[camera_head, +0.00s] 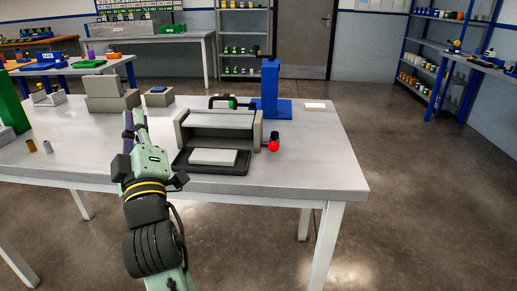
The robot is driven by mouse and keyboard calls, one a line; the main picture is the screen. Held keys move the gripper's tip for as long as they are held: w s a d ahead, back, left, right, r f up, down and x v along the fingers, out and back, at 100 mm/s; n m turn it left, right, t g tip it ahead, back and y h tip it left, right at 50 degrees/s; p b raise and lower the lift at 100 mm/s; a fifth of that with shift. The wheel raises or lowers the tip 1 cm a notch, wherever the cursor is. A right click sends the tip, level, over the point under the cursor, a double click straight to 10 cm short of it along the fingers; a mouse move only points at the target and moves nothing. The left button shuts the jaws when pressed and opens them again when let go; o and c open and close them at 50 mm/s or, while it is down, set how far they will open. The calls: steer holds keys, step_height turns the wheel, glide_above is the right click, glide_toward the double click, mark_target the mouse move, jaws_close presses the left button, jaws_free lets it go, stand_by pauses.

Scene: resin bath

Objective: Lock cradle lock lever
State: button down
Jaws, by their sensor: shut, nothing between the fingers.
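A grey cradle-like unit (217,129) stands near the front of the table, with upright end plates and a pale flat top. A short dark lever ending in a red ball knob (273,146) sticks out low on its right side. This looks like the lock lever; whether it is locked cannot be told. My gripper (134,118) is at the end of my green arm, left of the unit and apart from the lever. It is shut and empty, and its fingertips are small and partly hidden.
A black tray (182,168) with a white block (213,157) lies in front of the unit. A blue press-like stand (270,92) is behind it. A grey stepped block (107,94) stands back left. The table's right end (320,160) is clear.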

mark_target(274, 141)
steer(key=w+d+f+g+h, duration=0.1)
steer(key=w+d+f+h, duration=0.3)
steer(key=d+f, duration=0.3)
steer(key=w+d+f+g+h, duration=0.2)
steer(key=w+d+f+h, duration=0.3)
steer(key=d, duration=0.5)
step_height(274, 141, down, 3)
steer(key=shift+r+m+g+h, duration=0.15)
steer(key=shift+m+g+h, duration=0.2)
steer(key=shift+h, duration=0.85)
steer(key=shift+a, duration=0.1)
steer(key=w, duration=0.3)
steer(key=w+p, duration=0.1)
steer(key=w, duration=0.2)
steer(key=w+p, duration=0.1)
steer(key=w, duration=0.2)
steer(key=shift+w+d, duration=0.35)
steer(key=shift+d, duration=0.05)
steer(key=shift+w+d+f+p, duration=0.15)
steer(key=shift+d+f, duration=0.05)
steer(key=shift+d, duration=0.4)
steer(key=shift+w+d+f+p, duration=0.15)
steer(key=shift+d+f, duration=0.05)
steer(key=shift+d, duration=0.4)
steer(key=shift+w+d+f, duration=0.1)
steer(key=shift+d+f, duration=0.1)
steer(key=shift+d, duration=0.5)
steer(key=shift+d+y, duration=0.15)
steer(key=shift+y, duration=0.15)
